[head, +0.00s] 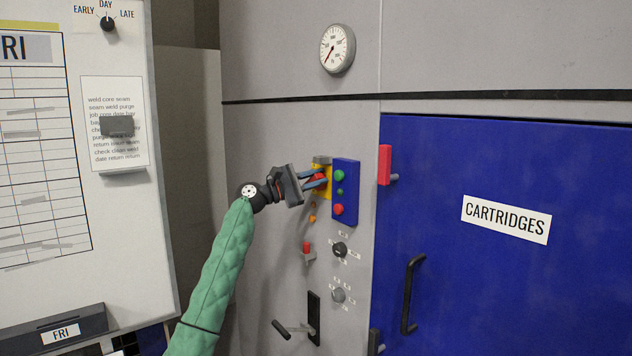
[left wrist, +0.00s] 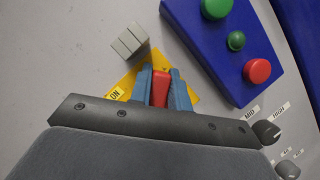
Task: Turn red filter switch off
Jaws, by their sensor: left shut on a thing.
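A red switch handle (head: 319,182) sits on a yellow plate (head: 329,190) on the grey cabinet wall, left of a blue button box (head: 345,192). My left gripper (head: 316,183) reaches it from the left and is shut on it. In the left wrist view the red handle (left wrist: 160,90) stands between the two blue fingers (left wrist: 161,90), which press on its sides. The yellow plate (left wrist: 125,82) shows behind them with an ON label (left wrist: 115,94) at its left. The rest of the plate is hidden by the fingers and gripper body. My right gripper is not in view.
A grey block (left wrist: 130,40) stands close above the yellow plate. The blue box carries green and red buttons. Below are a small red switch (head: 307,248), a black knob (head: 340,249) and a black lever (head: 313,318). A blue CARTRIDGES door (head: 500,280) is at the right.

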